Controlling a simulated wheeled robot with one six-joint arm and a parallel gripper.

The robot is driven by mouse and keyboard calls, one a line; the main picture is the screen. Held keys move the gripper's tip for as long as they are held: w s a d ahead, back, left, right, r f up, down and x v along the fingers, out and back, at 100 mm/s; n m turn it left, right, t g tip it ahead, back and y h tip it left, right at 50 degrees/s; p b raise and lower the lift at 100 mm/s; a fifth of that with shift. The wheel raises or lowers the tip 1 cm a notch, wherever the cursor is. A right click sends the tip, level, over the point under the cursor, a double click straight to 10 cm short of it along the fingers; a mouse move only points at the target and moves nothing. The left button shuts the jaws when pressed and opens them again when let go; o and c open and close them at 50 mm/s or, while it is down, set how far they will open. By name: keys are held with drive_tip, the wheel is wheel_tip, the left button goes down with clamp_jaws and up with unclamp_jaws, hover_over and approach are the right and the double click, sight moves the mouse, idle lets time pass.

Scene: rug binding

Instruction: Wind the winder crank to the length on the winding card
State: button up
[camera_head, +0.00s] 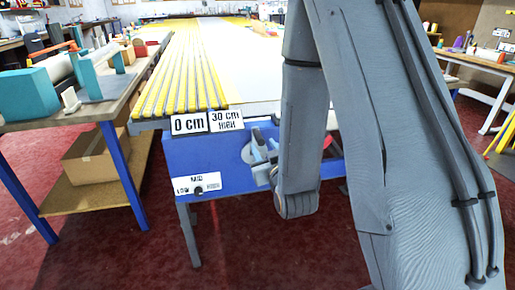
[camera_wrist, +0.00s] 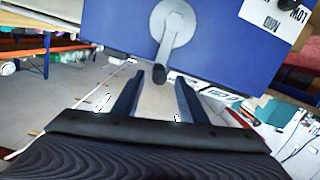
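The winder crank (camera_head: 262,152) is a grey disc and arm on the blue front panel of the long table, partly hidden by my arm in the head view. In the wrist view the crank (camera_wrist: 174,24) shows with its arm pointing down to a dark end. My gripper (camera_wrist: 158,76) is open, and the dark end appears between its fingertips. I cannot tell whether the fingers reach around it or stop short. The winding card (camera_head: 227,120) reads "30 cm HIGH".
A white plate (camera_head: 207,182) marked LOW and MID with a dark knob (camera_head: 198,191) sits lower left on the panel. A wooden workbench (camera_head: 80,110) stands at left, with a cardboard box (camera_head: 93,155) on its shelf. Red floor is open in front.

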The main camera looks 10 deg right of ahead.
sight(258, 136)
drive_tip(key=shift+w+f+t+b, duration=0.1)
drive_tip(key=shift+f+t+b, duration=0.05)
drive_tip(key=shift+t+b, duration=0.3)
drive_tip(key=shift+w, duration=0.15)
drive_tip(key=w, duration=0.7)
drive_tip(key=shift+w, duration=0.2)
clamp_jaws()
